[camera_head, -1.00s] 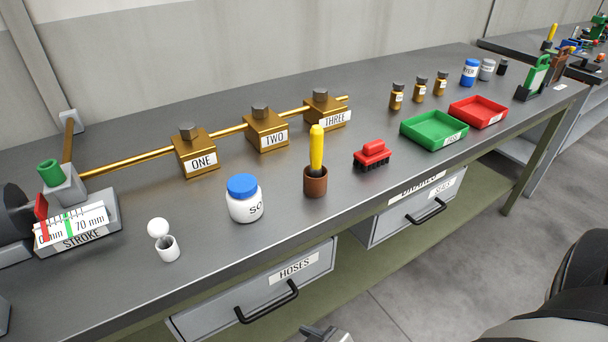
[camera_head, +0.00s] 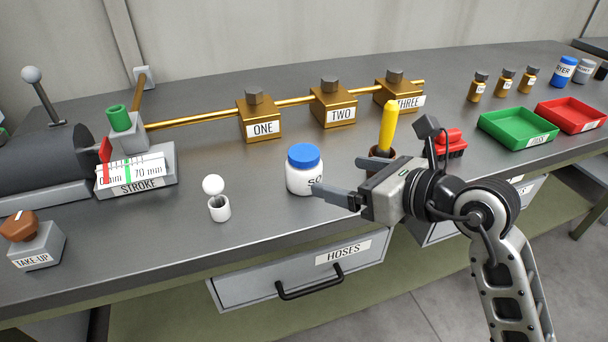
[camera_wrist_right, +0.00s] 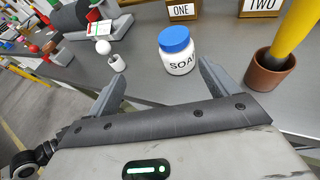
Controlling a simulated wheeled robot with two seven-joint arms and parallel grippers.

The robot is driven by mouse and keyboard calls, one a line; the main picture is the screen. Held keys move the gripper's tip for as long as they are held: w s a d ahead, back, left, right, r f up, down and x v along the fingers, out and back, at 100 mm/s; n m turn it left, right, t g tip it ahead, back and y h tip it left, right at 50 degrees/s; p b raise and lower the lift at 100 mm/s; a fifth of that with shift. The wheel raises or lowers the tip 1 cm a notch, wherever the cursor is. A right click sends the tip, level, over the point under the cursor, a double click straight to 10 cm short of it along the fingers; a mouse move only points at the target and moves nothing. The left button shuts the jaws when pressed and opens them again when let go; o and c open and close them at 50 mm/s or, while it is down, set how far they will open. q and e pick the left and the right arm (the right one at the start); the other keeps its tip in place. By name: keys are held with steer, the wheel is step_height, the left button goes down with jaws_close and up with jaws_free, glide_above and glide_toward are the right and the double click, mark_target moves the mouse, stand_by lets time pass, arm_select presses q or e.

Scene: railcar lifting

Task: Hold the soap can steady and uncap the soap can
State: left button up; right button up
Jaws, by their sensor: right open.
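The soap can (camera_head: 302,180) is a white jar with a blue cap (camera_head: 304,155), upright on the bench with the cap on. Its label is partly covered by a finger of my right gripper in the head view. My right gripper (camera_head: 335,176) is open and empty, just right of the soap can. In the right wrist view the soap can (camera_wrist_right: 178,62) stands ahead of the open gripper (camera_wrist_right: 160,70), between the finger directions and nearer the right finger. My left gripper is not in view.
A brown cup with a yellow-handled tool (camera_head: 388,127) stands close behind my right gripper, beside a red brush (camera_head: 452,142). Brass blocks (camera_head: 259,117) line the back. Bench before the can is clear.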

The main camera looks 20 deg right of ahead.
mark_target(313, 164)
steer(key=shift+h, duration=0.6)
steer(key=x, duration=0.3)
steer(key=d+x, duration=0.1)
steer(key=x, duration=0.6)
steer(key=shift+w+d+f+p, duration=0.1)
steer(key=shift+w+f+p, duration=0.1)
steer(key=shift+w, duration=0.15)
steer(key=shift+w+f+p, duration=0.1)
steer(key=shift+w+p, duration=0.1)
steer(key=shift+w, duration=0.1)
steer(key=x, duration=0.4)
steer(key=shift+w+f, duration=0.1)
steer(key=shift+w, duration=0.35)
steer(key=c, duration=1.2)
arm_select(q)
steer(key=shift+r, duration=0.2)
arm_select(e)
steer(key=shift+c, duration=0.3)
